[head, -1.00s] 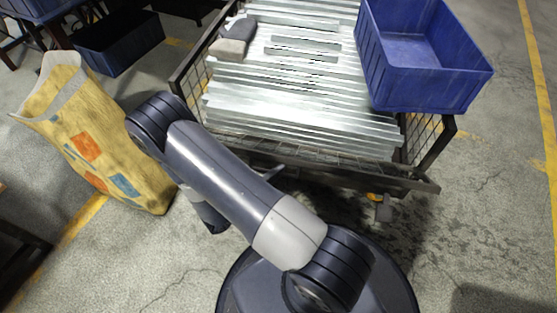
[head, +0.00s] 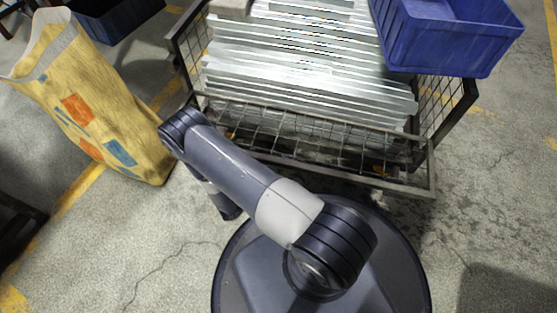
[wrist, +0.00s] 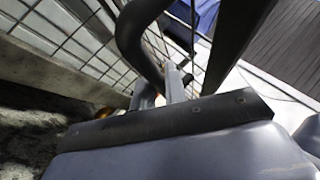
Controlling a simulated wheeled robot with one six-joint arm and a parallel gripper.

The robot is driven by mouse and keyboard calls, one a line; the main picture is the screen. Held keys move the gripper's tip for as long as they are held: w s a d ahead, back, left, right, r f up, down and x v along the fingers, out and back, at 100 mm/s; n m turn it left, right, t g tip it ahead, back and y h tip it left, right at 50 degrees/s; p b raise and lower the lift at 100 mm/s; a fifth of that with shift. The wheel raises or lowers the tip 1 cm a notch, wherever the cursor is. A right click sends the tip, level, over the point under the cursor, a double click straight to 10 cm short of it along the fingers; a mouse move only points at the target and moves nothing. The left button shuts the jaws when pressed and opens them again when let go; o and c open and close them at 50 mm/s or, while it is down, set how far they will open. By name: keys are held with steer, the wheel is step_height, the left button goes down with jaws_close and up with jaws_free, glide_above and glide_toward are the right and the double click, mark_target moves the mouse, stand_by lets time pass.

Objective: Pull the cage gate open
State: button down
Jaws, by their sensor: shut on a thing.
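The cage gate (head: 330,147) is a dark-framed wire mesh panel along the near side of the cage. It leans outward from the cage front, with its near rail toward my base. In the wrist view, its mesh (wrist: 75,42) fills the upper left, and a dark curved bar (wrist: 135,40), seemingly the gate's handle, stands in front of it. My gripper (wrist: 165,92) is shut on this handle. The exact contact is hard to make out. In the head view, my arm hides the gripper.
The cage holds stacked galvanized strips (head: 300,60) and a blue bin (head: 450,40) at the right. A yellow bag (head: 95,105) stands on the floor at left, near my arm. A dark bin (head: 115,18) lies behind it. Floor at right is open.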

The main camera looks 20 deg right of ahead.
mark_target(279, 152)
stand_by(0.4)
steer(key=c, duration=1.5)
jaws_free()
steer(key=shift+o, duration=0.2)
step_height(279, 152, up, 10)
steer(key=p, duration=0.7)
